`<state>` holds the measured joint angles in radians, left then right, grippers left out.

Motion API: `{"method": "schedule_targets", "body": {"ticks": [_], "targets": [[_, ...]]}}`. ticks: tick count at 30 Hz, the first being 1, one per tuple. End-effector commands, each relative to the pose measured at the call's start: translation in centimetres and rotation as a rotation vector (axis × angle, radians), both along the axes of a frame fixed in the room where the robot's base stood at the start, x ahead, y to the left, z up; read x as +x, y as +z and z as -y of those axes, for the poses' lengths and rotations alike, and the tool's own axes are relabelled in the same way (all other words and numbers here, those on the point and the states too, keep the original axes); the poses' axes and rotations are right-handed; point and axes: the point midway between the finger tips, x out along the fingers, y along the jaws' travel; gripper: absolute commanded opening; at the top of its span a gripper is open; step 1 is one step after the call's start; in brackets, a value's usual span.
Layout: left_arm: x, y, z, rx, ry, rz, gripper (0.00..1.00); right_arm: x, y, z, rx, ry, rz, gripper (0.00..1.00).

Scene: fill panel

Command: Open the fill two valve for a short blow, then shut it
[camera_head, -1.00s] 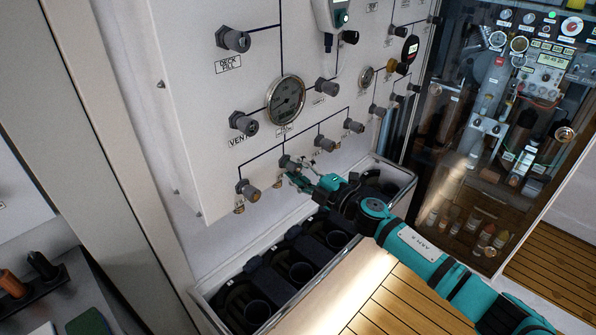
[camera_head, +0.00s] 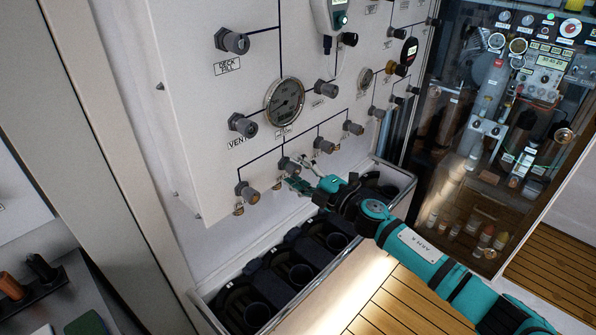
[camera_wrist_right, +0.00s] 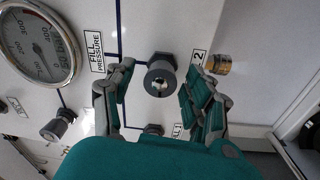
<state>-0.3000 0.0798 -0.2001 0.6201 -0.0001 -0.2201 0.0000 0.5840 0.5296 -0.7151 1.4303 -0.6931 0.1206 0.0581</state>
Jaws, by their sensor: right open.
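The fill two valve is a dark grey round knob on the white panel. In the head view its knob (camera_head: 288,164) is second from left in the bottom row. In the right wrist view the knob (camera_wrist_right: 160,76) sits between my fingers, with a "2" label (camera_wrist_right: 198,58) beside it. My right gripper (camera_head: 299,173) is open around the knob; in the wrist view its fingers (camera_wrist_right: 163,88) stand on both sides with visible gaps. Nothing is held. My left gripper is not in view.
The neighbouring knob (camera_head: 247,192) is close on the left, another (camera_head: 323,145) on the right. A fill pressure gauge (camera_head: 284,101) is above. Dark cylinder holders (camera_head: 300,272) stand in a rack below the panel. A glass-fronted cabinet (camera_head: 500,130) is at right.

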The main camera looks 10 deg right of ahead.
Motion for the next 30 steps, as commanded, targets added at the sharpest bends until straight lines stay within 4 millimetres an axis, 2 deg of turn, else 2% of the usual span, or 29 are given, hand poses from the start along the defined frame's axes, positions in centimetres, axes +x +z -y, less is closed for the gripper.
{"method": "schedule_targets", "body": {"ticks": [5, 8, 21, 30], "targets": [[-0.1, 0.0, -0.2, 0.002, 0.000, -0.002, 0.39, -0.3, -0.1, 0.2, -0.001, 0.000, -0.001, 0.54], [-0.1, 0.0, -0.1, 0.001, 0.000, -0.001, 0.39, -1.2, -0.2, 0.9, 0.000, -0.001, -0.002, 0.54], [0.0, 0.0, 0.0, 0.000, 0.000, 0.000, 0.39, -8.3, -0.7, 6.0, 0.000, 0.001, -0.004, 0.54], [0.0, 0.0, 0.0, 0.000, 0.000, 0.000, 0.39, -9.7, -0.7, 7.1, -0.001, 0.000, 0.001, 0.54]]}}
